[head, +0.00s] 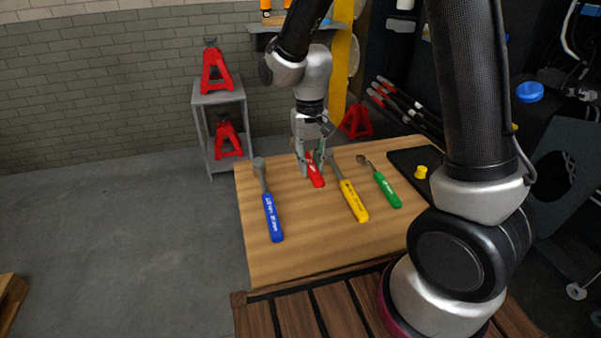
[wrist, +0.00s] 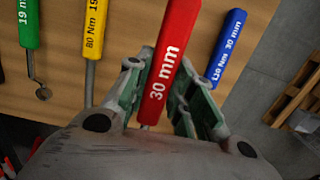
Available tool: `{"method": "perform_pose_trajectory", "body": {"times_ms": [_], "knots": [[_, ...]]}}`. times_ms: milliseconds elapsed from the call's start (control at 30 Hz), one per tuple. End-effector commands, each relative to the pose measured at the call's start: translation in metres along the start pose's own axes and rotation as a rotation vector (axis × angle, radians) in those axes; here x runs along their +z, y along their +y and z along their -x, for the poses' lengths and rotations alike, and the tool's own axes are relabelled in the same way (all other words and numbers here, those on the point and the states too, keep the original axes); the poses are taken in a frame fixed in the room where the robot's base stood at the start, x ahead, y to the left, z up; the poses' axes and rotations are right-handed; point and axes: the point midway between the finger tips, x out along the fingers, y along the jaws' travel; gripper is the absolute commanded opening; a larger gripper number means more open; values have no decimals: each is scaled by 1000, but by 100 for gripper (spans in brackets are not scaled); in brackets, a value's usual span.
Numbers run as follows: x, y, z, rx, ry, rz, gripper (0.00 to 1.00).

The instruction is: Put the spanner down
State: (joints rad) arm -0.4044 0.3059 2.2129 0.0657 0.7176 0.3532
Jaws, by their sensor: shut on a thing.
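The red spanner (head: 316,178) is in my gripper over the wooden board, its red handle toward the robot's side. In the wrist view its handle (wrist: 170,65), marked 30 mm, rises between the two green-padded fingers. My gripper (head: 312,170) is shut on the red spanner; in the wrist view the fingers (wrist: 158,100) sit on either side of it. The head end of the spanner is hidden by the gripper. I cannot tell whether the spanner touches the board.
On the board (head: 300,255) lie a blue tool (head: 272,218) to the left, and a yellow tool (head: 353,200) and a green tool (head: 387,190) to the right. A black mat (head: 400,160) with a yellow knob (head: 421,172) is at the right. The board's front is clear.

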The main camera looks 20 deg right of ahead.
Motion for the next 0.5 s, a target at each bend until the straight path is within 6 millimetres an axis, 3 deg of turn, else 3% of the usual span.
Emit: {"method": "perform_pose_trajectory", "body": {"times_ms": [200, 500], "knots": [[-2, 0, -40, 2, -7, -1, 0], [-6, 0, -80, 3, -7, 0, 0]]}}
